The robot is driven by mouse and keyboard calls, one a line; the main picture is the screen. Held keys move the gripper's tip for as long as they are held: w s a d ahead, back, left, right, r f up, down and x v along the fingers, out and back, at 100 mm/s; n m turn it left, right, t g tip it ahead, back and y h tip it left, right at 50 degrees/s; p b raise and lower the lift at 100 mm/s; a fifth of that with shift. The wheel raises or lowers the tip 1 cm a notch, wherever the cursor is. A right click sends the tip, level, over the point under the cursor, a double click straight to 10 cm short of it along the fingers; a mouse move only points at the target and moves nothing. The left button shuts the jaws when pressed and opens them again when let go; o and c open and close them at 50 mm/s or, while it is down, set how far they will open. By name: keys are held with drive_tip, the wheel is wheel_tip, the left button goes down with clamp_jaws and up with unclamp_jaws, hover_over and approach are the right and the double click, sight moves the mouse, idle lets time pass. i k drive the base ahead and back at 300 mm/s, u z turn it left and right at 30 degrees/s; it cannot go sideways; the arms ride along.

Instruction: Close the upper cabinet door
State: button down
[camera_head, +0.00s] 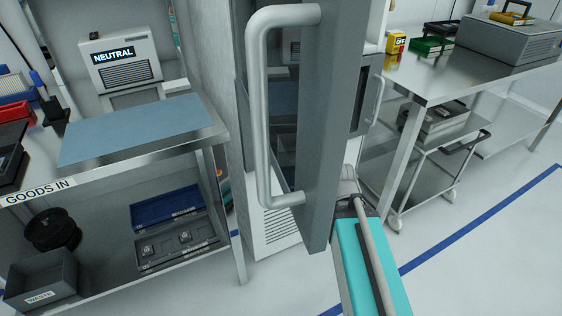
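The upper cabinet door (338,110) stands open and swung out toward me, seen almost edge-on in the middle of the view. Its large grey bar handle (258,110) is on the left face. My arm comes up from the bottom, with its teal part right of the door's lower end. My gripper (350,198) is small and dark there, beside the lower right of the door. Its fingers are partly hidden, so I cannot tell whether they are open or touch the door.
The cabinet's vented white lower part (275,228) shows behind the door. A goods-in bench (205,130) with a blue mat stands close on the left. A steel table (440,75) and a wheeled cart (425,180) stand on the right. Floor with a blue line (480,227) is clear at lower right.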

sight(297, 62)
drive_tip(key=k, duration=2.2)
drive_tip(key=u, duration=0.75)
drive_tip(key=i, duration=1)
